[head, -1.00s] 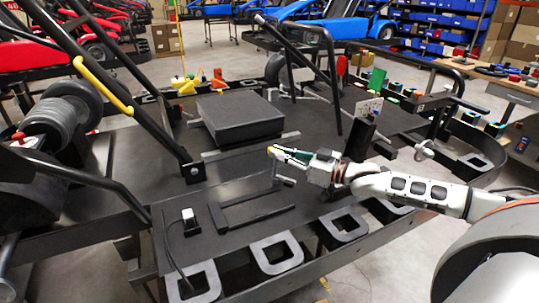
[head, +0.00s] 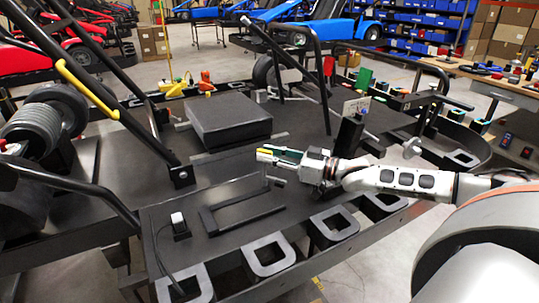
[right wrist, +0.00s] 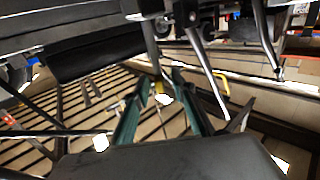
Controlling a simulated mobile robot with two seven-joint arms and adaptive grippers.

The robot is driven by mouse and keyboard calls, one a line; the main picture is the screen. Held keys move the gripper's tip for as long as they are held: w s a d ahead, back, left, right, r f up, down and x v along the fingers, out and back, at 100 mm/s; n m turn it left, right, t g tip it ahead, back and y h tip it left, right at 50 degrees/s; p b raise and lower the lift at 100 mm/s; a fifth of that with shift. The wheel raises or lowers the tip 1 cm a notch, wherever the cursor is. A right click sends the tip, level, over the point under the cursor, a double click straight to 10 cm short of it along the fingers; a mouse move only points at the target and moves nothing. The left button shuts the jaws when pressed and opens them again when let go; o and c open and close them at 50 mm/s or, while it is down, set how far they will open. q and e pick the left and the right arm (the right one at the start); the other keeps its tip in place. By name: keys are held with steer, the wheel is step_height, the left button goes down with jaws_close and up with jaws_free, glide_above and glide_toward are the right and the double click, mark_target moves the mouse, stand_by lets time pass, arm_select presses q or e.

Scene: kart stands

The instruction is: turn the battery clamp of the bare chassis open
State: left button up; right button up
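The bare chassis (head: 112,160) is a wide dark deck with a black box (head: 230,121) on it. A flat U-shaped black bracket (head: 212,222) lies in front of the box. A small thin crank-like lever (head: 275,181) stands at the bracket's right end; it may be the battery clamp, but I cannot tell its setting. My right gripper (head: 264,153) reaches in from the right, above and behind this lever, pointing left, apparently not touching it. In the right wrist view both fingers (right wrist: 161,80) show spread; the clamp is not clearly identifiable there.
A small post with a light top (head: 179,224) stands left of the bracket. Loop-shaped brackets (head: 270,257) line the front edge. A dark upright post (head: 348,135) stands behind my right wrist.

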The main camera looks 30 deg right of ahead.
steer(key=v, duration=1.2)
stand_by(0.8)
